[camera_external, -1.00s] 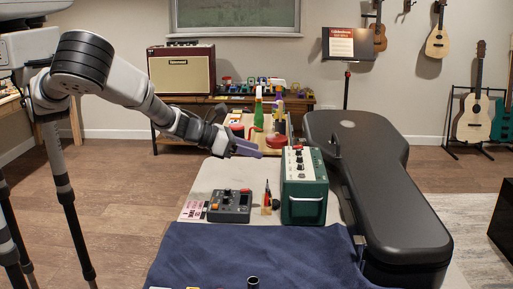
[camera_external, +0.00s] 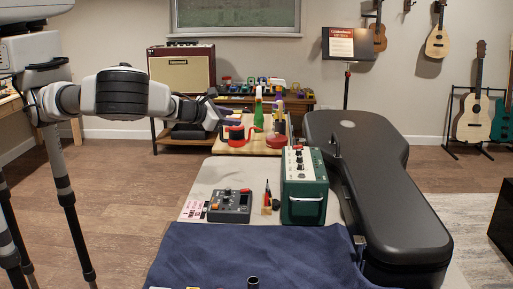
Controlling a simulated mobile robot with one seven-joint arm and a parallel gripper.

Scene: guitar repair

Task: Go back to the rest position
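My gripper (camera_external: 226,126) is at the left of the view, at the end of my arm, which reaches level from the left side.
A worktable (camera_external: 205,180) carries a dark grey pedal (camera_external: 230,206), a green amplifier box (camera_external: 304,187), a blue cloth (camera_external: 250,255) and a large black guitar case (camera_external: 385,200). A green bottle (camera_external: 259,110) stands on the wooden board (camera_external: 240,149). Open floor lies left of the table.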

